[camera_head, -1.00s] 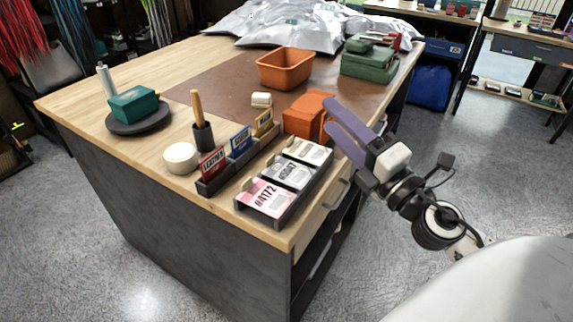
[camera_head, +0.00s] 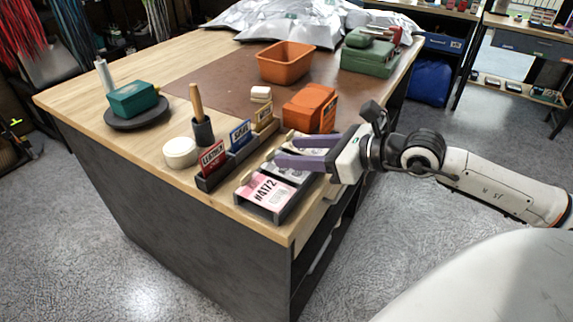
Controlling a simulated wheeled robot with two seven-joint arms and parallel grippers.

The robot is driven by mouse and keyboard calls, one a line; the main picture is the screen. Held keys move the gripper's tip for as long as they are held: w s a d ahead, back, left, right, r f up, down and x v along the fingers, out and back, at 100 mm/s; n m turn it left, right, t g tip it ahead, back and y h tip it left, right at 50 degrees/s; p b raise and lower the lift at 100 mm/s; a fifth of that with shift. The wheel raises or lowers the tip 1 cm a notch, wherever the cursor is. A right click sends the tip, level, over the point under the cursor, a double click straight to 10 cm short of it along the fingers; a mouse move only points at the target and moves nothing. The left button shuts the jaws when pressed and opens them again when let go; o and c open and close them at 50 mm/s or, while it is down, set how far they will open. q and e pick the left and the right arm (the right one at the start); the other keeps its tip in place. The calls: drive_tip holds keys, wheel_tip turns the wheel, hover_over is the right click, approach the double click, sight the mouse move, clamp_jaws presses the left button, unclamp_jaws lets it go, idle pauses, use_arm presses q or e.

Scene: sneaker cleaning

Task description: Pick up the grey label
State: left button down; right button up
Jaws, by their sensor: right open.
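The grey label (camera_head: 294,176) lies in the middle slot of a dark label tray (camera_head: 281,213) at the table's near right corner. It is partly hidden by my right gripper. The pink label (camera_head: 266,191) marked #4172 lies in the front slot. The white label behind is mostly covered by my gripper. My right gripper (camera_head: 284,151) comes in from the right with its purple fingers apart and empty. The fingers reach over the rear and middle slots; I cannot tell whether they touch a label. My left gripper is not in view.
A dark holder with red, blue and yellow cards (camera_head: 240,139) stands just left of the tray. A brush cup (camera_head: 203,132), a white round tin (camera_head: 180,152) and an orange box (camera_head: 310,108) are nearby. An orange bin (camera_head: 286,63) and green case (camera_head: 368,58) stand farther back.

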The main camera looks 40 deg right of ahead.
sight(271, 152)
drive_tip(key=shift+x, duration=2.65)
drive_tip(key=shift+s+a, duration=0.1)
drive_tip(key=shift+a, duration=0.1)
drive_tip(key=c, duration=1.1)
